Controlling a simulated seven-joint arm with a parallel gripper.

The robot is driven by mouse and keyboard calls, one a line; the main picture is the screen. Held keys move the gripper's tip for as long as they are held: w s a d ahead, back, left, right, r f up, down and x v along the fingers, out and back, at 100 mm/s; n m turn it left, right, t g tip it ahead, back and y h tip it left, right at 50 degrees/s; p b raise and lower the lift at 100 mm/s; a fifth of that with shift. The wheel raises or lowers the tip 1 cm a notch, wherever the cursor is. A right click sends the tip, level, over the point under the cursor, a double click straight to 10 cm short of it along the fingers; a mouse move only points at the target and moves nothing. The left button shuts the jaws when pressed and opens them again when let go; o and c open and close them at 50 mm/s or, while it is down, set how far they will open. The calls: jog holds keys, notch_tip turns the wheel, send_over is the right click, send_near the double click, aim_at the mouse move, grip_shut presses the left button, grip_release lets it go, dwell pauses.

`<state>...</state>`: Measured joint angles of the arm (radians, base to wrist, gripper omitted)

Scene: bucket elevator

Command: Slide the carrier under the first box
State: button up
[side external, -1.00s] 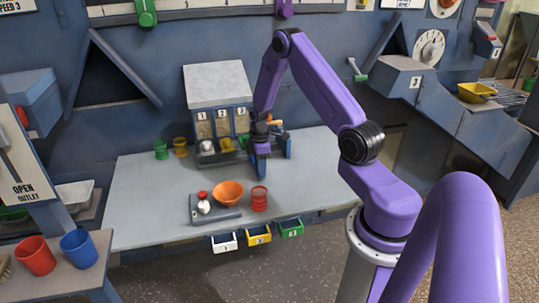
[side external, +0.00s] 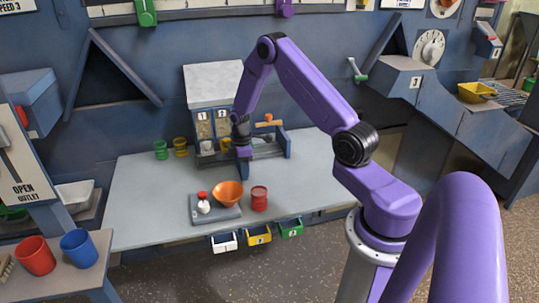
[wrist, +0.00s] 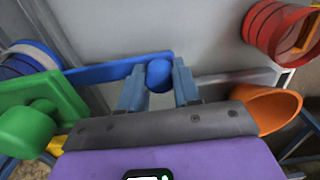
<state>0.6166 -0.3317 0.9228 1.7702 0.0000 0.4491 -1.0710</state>
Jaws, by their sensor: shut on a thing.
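The boxes stand in a row under a grey-topped hopper (side external: 213,85); box 1 (side external: 202,127) is leftmost and box 2 (side external: 222,125) is beside it. My gripper (side external: 244,176) is low over the bench, in front and to the right of box 2, and hides box 3. In the wrist view my gripper (wrist: 159,85) has its two fingers closed on a round blue knob (wrist: 159,73), which joins a long blue bar (wrist: 105,72). I cannot make out the carrier's body clearly; the arm covers that area in the side view.
An orange bowl (side external: 228,192) and a red cup (side external: 259,199) stand nearer the bench front. Green (side external: 160,150) and yellow (side external: 180,147) cups stand at the back left. A blue upright (side external: 287,147) stands right of the hopper. The left of the bench (side external: 140,205) is clear.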

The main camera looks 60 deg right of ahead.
jog(key=shift+w+a, duration=2.4)
jog(key=shift+w, duration=0.05)
jog(key=o, duration=0.8)
notch_tip(320, 180, up, 12)
